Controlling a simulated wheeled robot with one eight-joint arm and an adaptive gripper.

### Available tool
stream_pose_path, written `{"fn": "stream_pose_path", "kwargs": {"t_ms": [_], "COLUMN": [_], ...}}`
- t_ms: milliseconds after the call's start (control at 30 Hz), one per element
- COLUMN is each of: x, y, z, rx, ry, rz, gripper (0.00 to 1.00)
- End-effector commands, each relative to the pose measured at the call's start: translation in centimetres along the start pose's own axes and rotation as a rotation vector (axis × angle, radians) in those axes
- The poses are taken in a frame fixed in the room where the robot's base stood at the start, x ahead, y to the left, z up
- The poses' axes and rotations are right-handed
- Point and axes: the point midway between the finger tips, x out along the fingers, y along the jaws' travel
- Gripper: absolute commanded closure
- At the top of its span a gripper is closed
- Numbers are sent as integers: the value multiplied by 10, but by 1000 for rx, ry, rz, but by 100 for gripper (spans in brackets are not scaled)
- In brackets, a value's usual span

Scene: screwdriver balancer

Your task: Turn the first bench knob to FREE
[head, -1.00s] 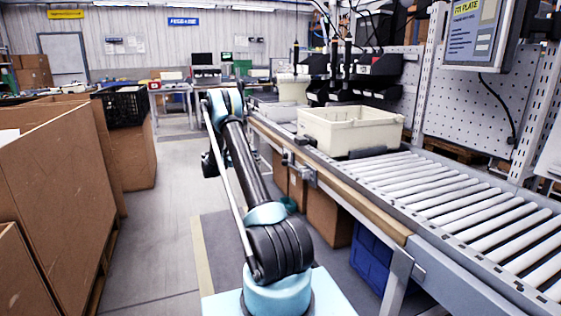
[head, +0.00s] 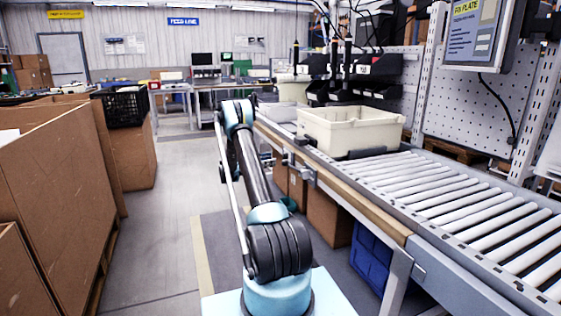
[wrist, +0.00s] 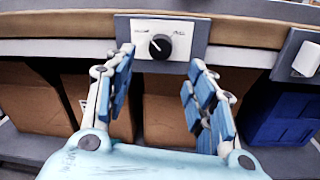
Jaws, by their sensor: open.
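A round black knob (wrist: 160,46) sits on a pale plate (wrist: 190,35) on the bench's front edge in the wrist view. Its white mark points to the upper left. Small labels stand at the plate's upper left and upper right, too blurred to read surely. My gripper (wrist: 161,60) is open, with one blue-padded finger to each side of the knob's lower part in the picture. I see no contact with the knob. In the head view my arm hides the gripper, and I cannot tell the knob from other small fittings on the bench edge.
A grey bracket with a white part (wrist: 308,58) is on the bench edge right of the knob. Cardboard boxes (wrist: 175,115) and a blue crate (wrist: 285,115) stand under the bench. A cream bin (head: 350,130) sits on the roller conveyor (head: 450,200). Tall cartons (head: 60,190) line the left.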

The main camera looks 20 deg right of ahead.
Motion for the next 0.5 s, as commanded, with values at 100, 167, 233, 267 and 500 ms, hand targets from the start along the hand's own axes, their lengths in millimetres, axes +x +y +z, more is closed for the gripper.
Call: {"fn": "stream_pose_path", "kwargs": {"t_ms": [100,167,233,267,500], "x": [23,33,44,48,71], "y": [-1,0,0,0,0], "z": [0,0,0,0,0], "rx": [0,0,0,0,0], "ry": [0,0,0,0,0], "rz": [-2,-2,-2,-2,0], "gripper": [50,50,50,50,50]}}
